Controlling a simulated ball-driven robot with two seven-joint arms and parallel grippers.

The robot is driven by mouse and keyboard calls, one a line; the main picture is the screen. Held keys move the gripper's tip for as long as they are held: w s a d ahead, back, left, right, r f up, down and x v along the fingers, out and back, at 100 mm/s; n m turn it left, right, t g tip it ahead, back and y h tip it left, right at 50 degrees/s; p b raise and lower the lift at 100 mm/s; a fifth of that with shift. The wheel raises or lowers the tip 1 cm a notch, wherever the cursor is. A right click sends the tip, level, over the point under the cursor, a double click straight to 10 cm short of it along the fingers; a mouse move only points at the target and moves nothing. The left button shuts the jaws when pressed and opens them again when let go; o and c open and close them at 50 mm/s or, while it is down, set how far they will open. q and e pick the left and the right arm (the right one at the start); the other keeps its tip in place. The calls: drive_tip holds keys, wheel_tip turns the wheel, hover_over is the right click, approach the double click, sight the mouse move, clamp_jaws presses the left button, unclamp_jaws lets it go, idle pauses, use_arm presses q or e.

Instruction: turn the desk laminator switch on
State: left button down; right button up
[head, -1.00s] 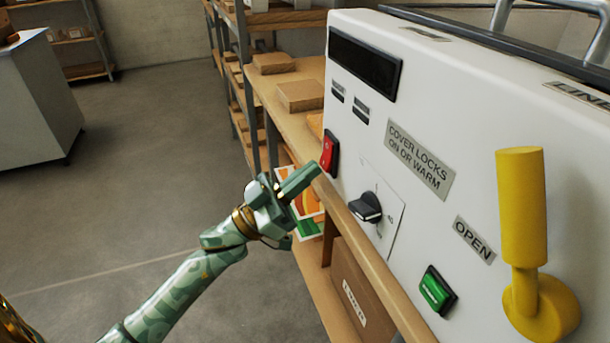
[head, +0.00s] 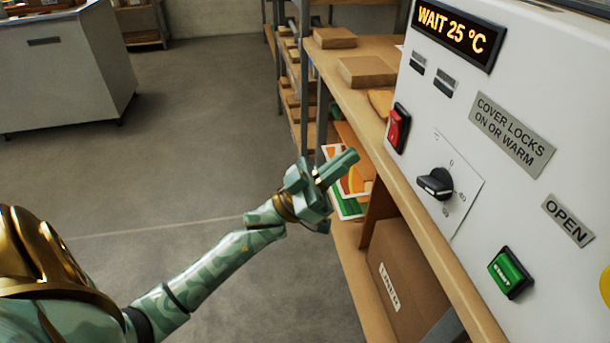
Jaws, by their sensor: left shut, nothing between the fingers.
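The white laminator (head: 470,180) stands at the right of the head view. Its red rocker switch (head: 398,128) sits on the front panel's left edge. The display (head: 453,33) is lit and reads "WAIT 25 °C". My left gripper (head: 345,166) is shut and empty, to the left of and a little below the red switch, with a clear gap between. Its fingers point up and to the right. A black dial (head: 436,184) is below the switch, and a green START button (head: 510,272) is lower right. My right gripper is out of view.
A wooden shelf edge (head: 440,255) runs below the laminator front. Shelves with boxes (head: 375,70) stand behind. A cardboard box (head: 405,285) sits under the shelf. A label reads "COVER LOCKS ON OR WARM". Open floor lies to the left.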

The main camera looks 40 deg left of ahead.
use_arm(q)
drive_tip(key=w+f+v, duration=0.1)
drive_tip(key=v, duration=0.7)
drive_tip(key=shift+d+f, duration=0.3)
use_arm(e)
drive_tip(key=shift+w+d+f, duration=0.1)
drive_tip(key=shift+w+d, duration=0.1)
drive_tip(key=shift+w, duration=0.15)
